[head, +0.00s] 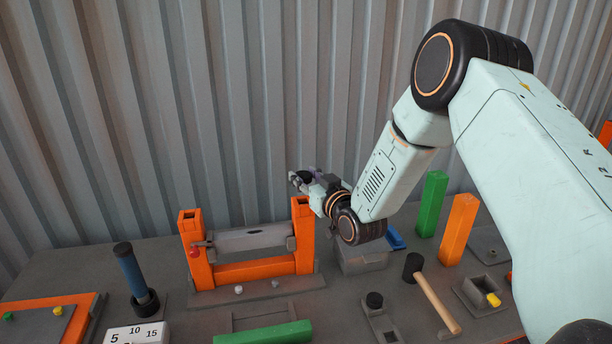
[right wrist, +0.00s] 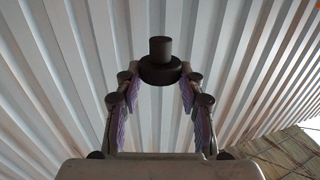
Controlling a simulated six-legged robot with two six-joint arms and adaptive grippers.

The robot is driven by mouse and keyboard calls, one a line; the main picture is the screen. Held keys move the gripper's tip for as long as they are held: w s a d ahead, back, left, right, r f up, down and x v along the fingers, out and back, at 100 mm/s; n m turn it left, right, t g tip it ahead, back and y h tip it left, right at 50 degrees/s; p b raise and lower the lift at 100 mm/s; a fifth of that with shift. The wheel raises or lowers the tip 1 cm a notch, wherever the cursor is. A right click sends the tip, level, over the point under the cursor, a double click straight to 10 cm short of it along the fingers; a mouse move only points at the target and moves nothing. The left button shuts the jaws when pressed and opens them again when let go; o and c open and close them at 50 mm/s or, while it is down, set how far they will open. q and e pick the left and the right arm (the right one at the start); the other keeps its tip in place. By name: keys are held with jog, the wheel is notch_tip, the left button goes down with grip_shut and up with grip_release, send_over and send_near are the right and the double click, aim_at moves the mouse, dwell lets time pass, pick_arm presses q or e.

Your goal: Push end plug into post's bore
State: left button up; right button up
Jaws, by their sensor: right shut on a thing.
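My right gripper (head: 304,180) is above the right orange post (head: 303,238) of a frame on the bench. In the right wrist view the gripper (right wrist: 160,85) is shut on a black end plug (right wrist: 160,48), with a wide rim and a narrower stub pointing away from the palm. In the head view the plug is small and partly hidden by the fingers. It is apart from the post. The left orange post (head: 191,250) shows a dark square opening in its top. The right post's top is seen at a low angle. My left gripper is out of view.
A grey bar (head: 250,238) and an orange rail (head: 255,272) span the posts. A mallet (head: 432,292), a dark plug on a grey block (head: 376,301), a blue-handled tool (head: 132,272) and upright green (head: 431,203) and orange (head: 459,228) posts stand around. A corrugated wall is behind.

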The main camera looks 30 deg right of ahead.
jog(key=shift+s+a+f+b, duration=0.15)
jog(key=shift+f+b, duration=0.35)
jog(key=shift+f, duration=0.6)
jog(key=shift+w+d+f+b, duration=0.2)
jog(key=shift+w+f+b, duration=0.1)
jog(key=shift+w+f, duration=0.05)
jog(key=shift+s+a+r, duration=0.2)
jog(key=shift+s+r, duration=0.05)
jog(key=shift+s, duration=0.05)
jog(key=shift+w+d+f, duration=0.2)
jog(key=shift+w+d, duration=0.1)
jog(key=shift+w, duration=0.1)
jog(key=shift+s+a+r, duration=0.15)
jog(key=shift+s+r, duration=0.05)
jog(key=shift+w+f, duration=0.15)
jog(key=shift+s, duration=0.25)
